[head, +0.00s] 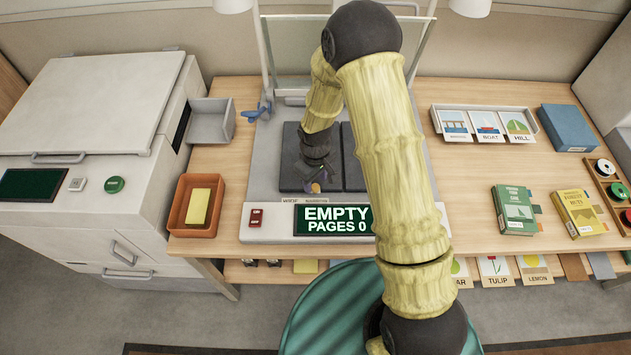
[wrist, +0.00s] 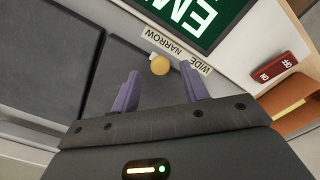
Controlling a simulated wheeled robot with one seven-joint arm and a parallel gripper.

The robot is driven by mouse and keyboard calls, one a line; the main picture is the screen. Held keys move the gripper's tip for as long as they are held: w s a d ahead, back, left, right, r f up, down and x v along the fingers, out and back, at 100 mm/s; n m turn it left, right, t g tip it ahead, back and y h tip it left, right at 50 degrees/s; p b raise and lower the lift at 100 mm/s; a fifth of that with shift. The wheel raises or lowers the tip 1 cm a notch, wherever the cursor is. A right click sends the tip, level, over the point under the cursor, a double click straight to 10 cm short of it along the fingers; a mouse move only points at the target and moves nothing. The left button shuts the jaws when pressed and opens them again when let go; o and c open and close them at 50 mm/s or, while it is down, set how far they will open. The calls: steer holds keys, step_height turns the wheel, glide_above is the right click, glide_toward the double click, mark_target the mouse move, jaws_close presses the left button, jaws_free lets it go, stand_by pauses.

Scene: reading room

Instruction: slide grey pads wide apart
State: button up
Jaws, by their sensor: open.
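Two dark grey pads lie side by side on the scanner bed, the left pad (head: 288,165) and the right pad (head: 352,170), with a thin gap between them. They also show in the wrist view (wrist: 105,85) (wrist: 45,50). A round yellowish knob (wrist: 160,64) sits beside a label strip (wrist: 180,52) reading NARROW and WIDE, nearer NARROW. My gripper (head: 318,183) is over the front of the left pad. In the wrist view, my gripper's (wrist: 159,78) purple fingers are open and empty, with the knob just beyond and between their tips. Contact cannot be told.
A display (head: 333,220) reads EMPTY, PAGES 0. A red switch (head: 255,217) sits left of it. An orange tray (head: 180,222) holds a yellow block (head: 198,207). A glass plate (head: 285,45) stands behind the pads. Books (head: 514,210) lie on the right.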

steer(key=shift+f, duration=1.05)
jaws_close()
steer(key=shift+w+a, duration=0.1)
steer(key=shift+w, duration=0.1)
